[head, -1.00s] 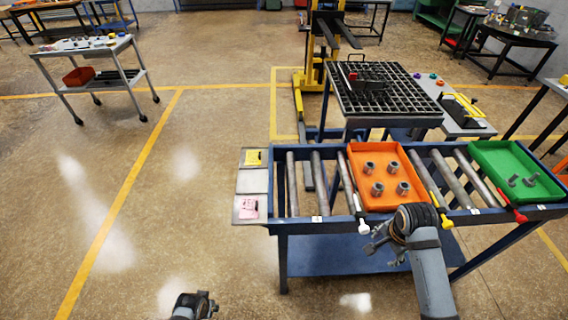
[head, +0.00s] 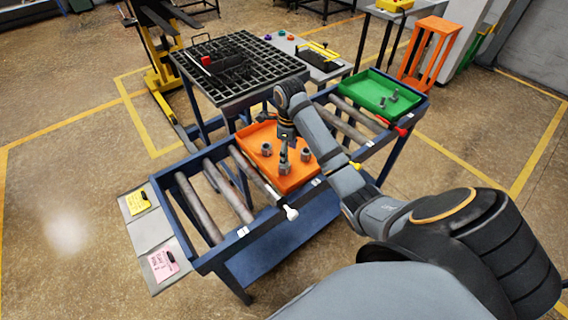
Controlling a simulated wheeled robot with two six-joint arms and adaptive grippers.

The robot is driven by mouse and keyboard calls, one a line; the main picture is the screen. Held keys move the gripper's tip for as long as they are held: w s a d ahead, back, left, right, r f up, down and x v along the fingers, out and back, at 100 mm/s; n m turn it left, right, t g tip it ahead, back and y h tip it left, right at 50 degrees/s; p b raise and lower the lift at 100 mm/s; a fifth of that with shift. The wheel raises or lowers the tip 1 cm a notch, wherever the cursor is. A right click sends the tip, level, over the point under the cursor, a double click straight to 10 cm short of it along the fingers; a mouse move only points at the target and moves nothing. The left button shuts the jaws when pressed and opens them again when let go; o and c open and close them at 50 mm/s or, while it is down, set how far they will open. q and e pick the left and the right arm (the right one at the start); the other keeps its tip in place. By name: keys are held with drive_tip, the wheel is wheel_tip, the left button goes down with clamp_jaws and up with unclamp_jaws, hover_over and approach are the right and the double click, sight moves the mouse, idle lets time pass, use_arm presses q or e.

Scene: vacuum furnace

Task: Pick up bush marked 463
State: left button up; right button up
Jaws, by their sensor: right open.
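Several grey metal bushes stand in the orange tray (head: 292,183) on the roller table. One bush (head: 267,149) is at the left, one (head: 305,154) at the right, and one (head: 284,168) nearer the front. Any other bush is hidden behind my right arm. No number marks are legible at this size, so I cannot tell which bush is 463. My right gripper (head: 286,142) is over the orange tray, pointing down among the bushes, with its jaws open. I cannot tell whether it touches a bush. My left gripper is out of view.
A green tray (head: 376,86) with grey bolts is on the table's far right. Yellow and pink notes (head: 162,265) lie on plates at the left end. A black grid table (head: 240,62) stands behind. Bare rollers (head: 228,190) lie left of the orange tray.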

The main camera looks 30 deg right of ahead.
drive_tip(key=f, duration=0.1)
drive_tip(key=w+f+b, duration=0.1)
drive_tip(key=w+f, duration=0.1)
drive_tip(key=f, duration=0.1)
drive_tip(key=shift+w+r, duration=0.1)
drive_tip(key=shift+r, duration=0.05)
drive_tip(key=shift+s+b, duration=0.2)
drive_tip(key=shift+b, duration=0.1)
wheel_tip(320, 180, down, 5)
drive_tip(key=b, duration=0.4)
drive_tip(key=shift+a+b, duration=0.15)
drive_tip(key=shift+b, duration=0.2)
drive_tip(key=shift+w+r, duration=0.1)
drive_tip(key=shift+w, duration=0.05)
drive_tip(key=shift+s+r, duration=0.15)
drive_tip(key=shift+s, duration=0.05)
drive_tip(key=c, duration=0.4)
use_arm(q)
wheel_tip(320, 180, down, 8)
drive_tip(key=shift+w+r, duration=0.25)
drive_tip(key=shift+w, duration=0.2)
use_arm(e)
clamp_jaws()
